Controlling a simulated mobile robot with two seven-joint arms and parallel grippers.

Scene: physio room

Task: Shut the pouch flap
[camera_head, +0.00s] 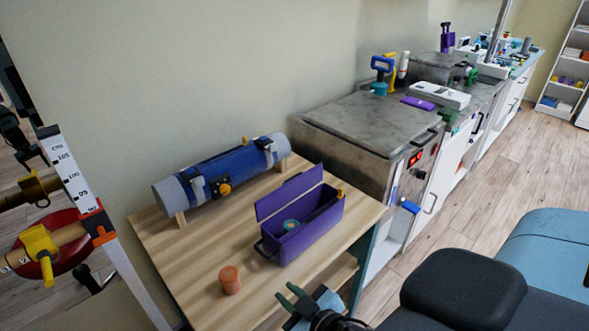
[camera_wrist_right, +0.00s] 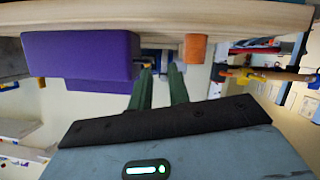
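The pouch is a purple open-topped box (camera_head: 318,228) on the wooden table in the head view. Its flap (camera_head: 289,191) stands up along the far long side, so the pouch is open. A round teal item (camera_head: 291,225) shows inside. In the right wrist view, which appears upside down, the purple pouch (camera_wrist_right: 80,52) is ahead and to the left of the fingers. My right gripper (camera_head: 290,297) is at the table's near edge, apart from the pouch. Its green fingers (camera_wrist_right: 160,72) are spread with nothing held between them.
An orange cup (camera_head: 230,280) stands on the table (camera_head: 190,262) left of the pouch. A blue strapped roll (camera_head: 222,172) rests on supports behind it. A metal cabinet (camera_head: 365,128) stands to the right. A black padded seat (camera_head: 463,288) is at the lower right.

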